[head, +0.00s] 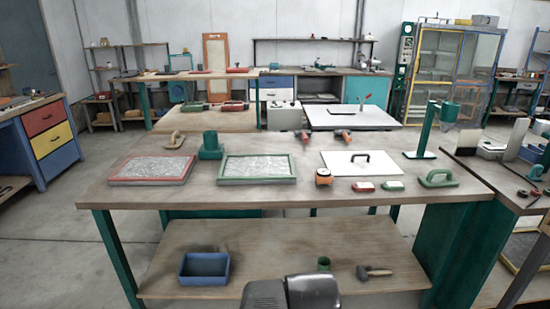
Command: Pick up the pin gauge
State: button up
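I cannot single out the pin gauge for certain. Small items lie along the front right of the main table (300,198): an orange and dark round-cornered item (323,177), a small red and white block (363,187), a small green and white block (392,186) and a green float with a handle (438,179). They are too small to show any pins. Dark grey parts of my own arm show at the bottom centre, in front of the table's lower shelf. My gripper's fingers cannot be made out, and nothing on the table is touched by my arm.
A red-framed tray (152,182), a green-framed tray (230,181), a green pot (210,153), a white board (342,166) and a green stand (425,138) stand on the table. A blue bin (204,280), green cup (323,264) and mallet (374,272) are on the lower shelf.

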aim_at(319, 180)
jog(key=i+l, duration=0.15)
jog(key=i, duration=0.4)
jog(key=i+l, duration=0.15)
jog(key=i, duration=0.35)
jog(key=i+l, duration=0.2)
jog(key=i, duration=0.35)
jog(key=z, duration=0.05)
